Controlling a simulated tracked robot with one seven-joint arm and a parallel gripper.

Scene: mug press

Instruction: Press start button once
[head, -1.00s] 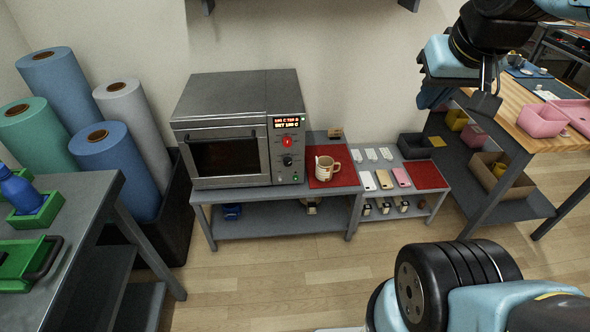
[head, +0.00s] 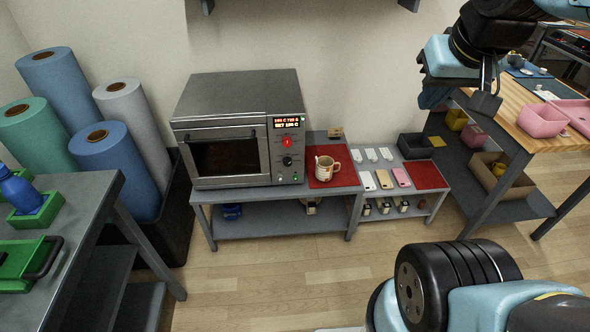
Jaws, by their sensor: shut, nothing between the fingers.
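The press (head: 230,115) is a grey oven-like machine on a low grey table, with its dark-windowed door shut. Its control panel on the right has a lit display (head: 287,122), a red button (head: 287,142), a black knob (head: 287,161) and a small green button (head: 296,178) low down. Labels are too small to read, so I cannot tell for certain which is the start button. A white mug (head: 327,169) with a print stands on a red mat right of the press. My gripper (head: 486,103) is shut and empty at the upper right, well away from the panel.
The red mat (head: 346,180) lies beside the press. A lower shelf table with phones (head: 384,180) stands to the right, then a wooden-topped bench (head: 540,120). Large rolls (head: 118,160) stand left. Floor in front (head: 300,260) is clear.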

